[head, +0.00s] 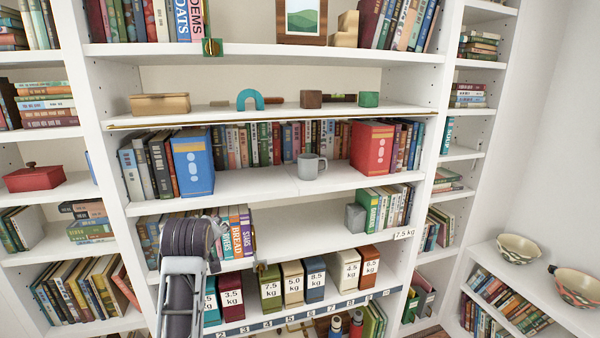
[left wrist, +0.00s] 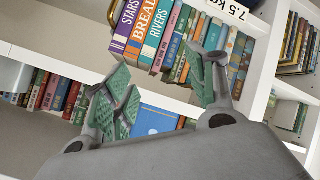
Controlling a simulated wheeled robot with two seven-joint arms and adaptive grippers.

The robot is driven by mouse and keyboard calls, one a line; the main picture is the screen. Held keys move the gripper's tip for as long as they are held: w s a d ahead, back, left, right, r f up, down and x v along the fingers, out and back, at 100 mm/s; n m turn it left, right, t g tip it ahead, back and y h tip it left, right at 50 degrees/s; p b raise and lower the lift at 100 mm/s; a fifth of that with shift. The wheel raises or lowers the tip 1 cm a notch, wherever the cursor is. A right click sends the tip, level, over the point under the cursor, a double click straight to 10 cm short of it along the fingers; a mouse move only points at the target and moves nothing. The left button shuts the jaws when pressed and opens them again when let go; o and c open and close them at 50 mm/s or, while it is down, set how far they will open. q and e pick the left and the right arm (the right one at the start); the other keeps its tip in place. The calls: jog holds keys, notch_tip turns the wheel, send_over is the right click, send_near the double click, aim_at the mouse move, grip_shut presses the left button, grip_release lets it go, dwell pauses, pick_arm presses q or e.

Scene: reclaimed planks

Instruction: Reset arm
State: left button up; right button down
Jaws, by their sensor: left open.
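My left arm rises from the bottom of the head view, its dark rounded wrist in front of the left part of the bookcase; the fingers are mostly hidden behind it there. In the left wrist view my left gripper (left wrist: 165,72) is open, its two green-padded fingers apart, with nothing between them. Books stand beyond the fingers, among them the orange BREAD book (left wrist: 146,25), the RIVERS book (left wrist: 162,35) and the purple STARS book (left wrist: 127,22). The BREAD book also shows in the head view (head: 238,246), just right of my arm. My right gripper is not in view.
A white bookcase (head: 320,187) fills the middle. Its shelves hold a blue box (head: 192,163), a grey mug (head: 311,167), a red box (head: 371,148) and a grey cube (head: 355,218). Several weight-labelled boxes, including a red 3.5 kg one (head: 231,297), stand below. The shelf right of BREAD has bare room.

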pick_arm(q)
jog(key=s+d+f+m+g+h, duration=0.1)
jog(key=s+f+m+g, duration=0.4)
jog(key=s+f, duration=1.05)
jog(key=s+d+f+m+g+h, duration=0.15)
jog(key=s+f+m, duration=0.55)
jog(key=s+f, duration=0.85)
jog(key=s+a+f+g+b, duration=0.1)
jog(key=s+f+g, duration=0.15)
jog(key=f, duration=3.15)
jog(key=s+a+f+b, duration=0.1)
jog(key=s+a+f, duration=0.1)
jog(key=s+f, duration=0.8)
jog(key=s+a+f+g, duration=0.1)
jog(key=s+a+f, duration=0.1)
jog(key=s+f, duration=0.8)
jog(key=s, duration=0.2)
jog(key=shift+s+f+m+b, duration=0.3)
jog(key=shift+m+b, duration=0.05)
jog(key=shift+m, duration=0.05)
